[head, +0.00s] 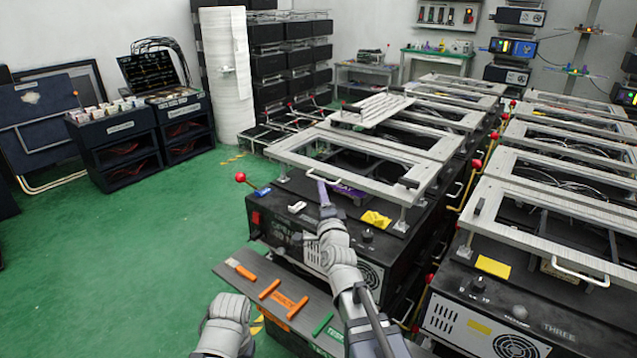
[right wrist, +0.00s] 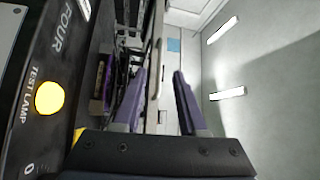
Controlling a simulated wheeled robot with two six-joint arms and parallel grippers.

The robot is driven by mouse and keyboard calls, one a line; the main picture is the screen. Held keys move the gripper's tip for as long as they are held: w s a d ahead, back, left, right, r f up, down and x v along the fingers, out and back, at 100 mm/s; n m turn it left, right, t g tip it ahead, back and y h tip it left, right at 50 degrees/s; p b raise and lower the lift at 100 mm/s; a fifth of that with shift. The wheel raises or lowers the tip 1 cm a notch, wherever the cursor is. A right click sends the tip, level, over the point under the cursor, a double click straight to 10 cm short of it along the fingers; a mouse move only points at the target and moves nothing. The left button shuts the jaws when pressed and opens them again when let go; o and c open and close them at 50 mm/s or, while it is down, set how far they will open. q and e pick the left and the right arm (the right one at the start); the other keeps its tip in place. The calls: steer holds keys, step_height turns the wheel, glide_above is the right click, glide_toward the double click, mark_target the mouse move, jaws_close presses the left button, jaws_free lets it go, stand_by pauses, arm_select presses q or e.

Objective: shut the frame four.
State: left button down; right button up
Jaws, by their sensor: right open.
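Frame four (head: 408,187) is a flat grey metal frame over the nearest black fixture box, which bears the label FOUR (right wrist: 60,30) in the right wrist view. It stands raised above the box top, with a gap below. A bar handle (head: 318,179) is on its near edge. My right gripper (head: 324,198) has purple fingers and is at that near edge, close to the handle. It is open; in the right wrist view its fingers (right wrist: 158,95) stand apart. I cannot tell whether they touch the handle. My left gripper is not in view.
Fixture THREE (head: 500,310) stands at right. A grey shelf (head: 235,268) with orange and green handles is in front. Green floor (head: 130,240) is clear at left.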

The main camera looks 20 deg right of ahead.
mark_target(318, 179)
steer(key=w, duration=0.4)
steer(key=w+r+p, duration=0.1)
steer(key=w, duration=0.2)
steer(key=shift+w+d, duration=0.1)
steer(key=shift+d, duration=0.3)
steer(key=shift+c, duration=0.3)
jaws_close()
steer(key=shift+f, duration=0.1)
stand_by(0.5)
